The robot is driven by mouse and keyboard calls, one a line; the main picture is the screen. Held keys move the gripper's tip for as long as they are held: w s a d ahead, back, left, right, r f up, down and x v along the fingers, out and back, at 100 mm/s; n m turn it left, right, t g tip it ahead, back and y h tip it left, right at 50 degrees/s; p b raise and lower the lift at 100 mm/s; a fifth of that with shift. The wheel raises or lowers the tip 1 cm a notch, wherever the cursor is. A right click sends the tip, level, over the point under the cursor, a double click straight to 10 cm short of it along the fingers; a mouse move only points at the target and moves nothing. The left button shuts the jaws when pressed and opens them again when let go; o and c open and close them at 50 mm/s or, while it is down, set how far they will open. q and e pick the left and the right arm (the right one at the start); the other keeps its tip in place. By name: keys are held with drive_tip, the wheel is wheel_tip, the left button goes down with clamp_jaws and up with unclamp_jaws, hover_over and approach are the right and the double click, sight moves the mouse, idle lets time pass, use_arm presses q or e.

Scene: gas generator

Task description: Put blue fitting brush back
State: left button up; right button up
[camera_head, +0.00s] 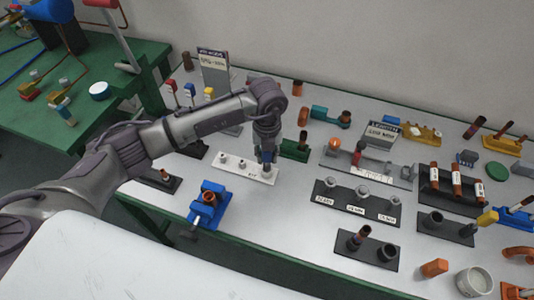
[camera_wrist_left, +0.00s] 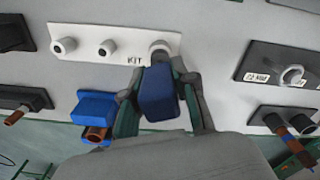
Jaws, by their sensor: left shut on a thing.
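My left gripper (camera_head: 266,158) reaches down over the right end of a white strip holder (camera_head: 232,167). It is shut on the blue fitting brush, whose blue handle (camera_wrist_left: 160,92) shows between the fingers in the left wrist view. In that view the white holder (camera_wrist_left: 85,45) is marked KIT and has three round sockets in a row. The brush's far end is at the rightmost socket (camera_wrist_left: 160,48). I cannot tell how deep it sits, as the handle hides its lower part. My right gripper is not in view.
A blue block with a copper fitting (camera_head: 208,203) stands in front of the holder. A grey holder with several sockets (camera_head: 357,202) is to the right, and a green block (camera_head: 294,150) is close behind my gripper. Bare table lies right of the blue block.

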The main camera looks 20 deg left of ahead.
use_arm(q)
drive_tip(key=shift+f+b, duration=0.65)
drive_tip(key=shift+f, duration=0.3)
drive_tip(key=o, duration=1)
drive_tip(key=shift+o, duration=0.2)
drive_tip(key=shift+r, duration=0.15)
wheel_tip(320, 180, up, 12)
drive_tip(key=shift+f, duration=0.1)
